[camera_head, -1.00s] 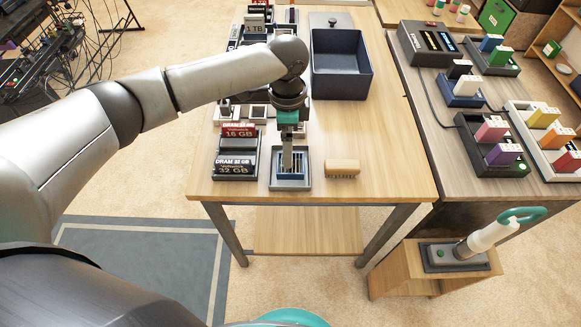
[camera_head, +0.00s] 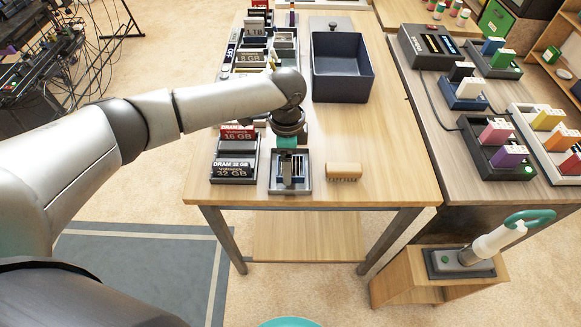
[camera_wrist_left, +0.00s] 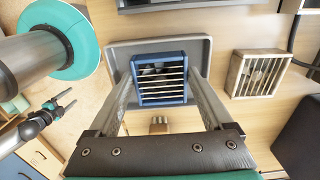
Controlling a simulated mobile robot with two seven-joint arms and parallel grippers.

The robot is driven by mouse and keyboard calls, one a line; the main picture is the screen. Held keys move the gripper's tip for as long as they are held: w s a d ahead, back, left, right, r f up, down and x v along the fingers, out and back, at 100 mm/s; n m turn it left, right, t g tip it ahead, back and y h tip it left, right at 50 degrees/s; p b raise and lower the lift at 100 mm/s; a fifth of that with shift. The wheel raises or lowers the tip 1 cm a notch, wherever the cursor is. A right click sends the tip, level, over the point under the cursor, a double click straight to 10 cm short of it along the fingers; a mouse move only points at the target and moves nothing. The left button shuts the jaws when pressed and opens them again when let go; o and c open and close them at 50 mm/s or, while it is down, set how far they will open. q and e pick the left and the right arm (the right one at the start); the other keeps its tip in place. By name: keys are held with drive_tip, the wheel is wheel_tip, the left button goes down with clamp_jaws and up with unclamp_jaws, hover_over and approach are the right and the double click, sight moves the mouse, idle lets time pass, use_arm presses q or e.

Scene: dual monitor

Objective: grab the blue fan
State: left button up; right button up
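The blue fan (camera_wrist_left: 160,80) is a small square frame with pale slats. It sits in a grey tray (camera_wrist_left: 118,52) at the front of the table; in the head view the tray (camera_head: 290,188) shows below my left gripper (camera_head: 289,174). My left gripper (camera_wrist_left: 162,78) points down over the fan, one finger along each side. The fingers look spread, with a slight gap at the fan's side; contact is hard to judge. My right gripper (camera_wrist_left: 66,101) shows small at the left of the wrist view, its fingers apart and empty.
A beige fan (camera_wrist_left: 258,73) lies beyond the tray. DRAM boxes (camera_head: 233,165) stand just left of the tray and a wooden brush (camera_head: 343,171) lies right of it. A dark open bin (camera_head: 341,85) stands behind. The table's front edge is close.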

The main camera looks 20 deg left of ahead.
use_arm(q)
drive_tip(key=shift+r, duration=0.1)
drive_tip(key=c, duration=1.1)
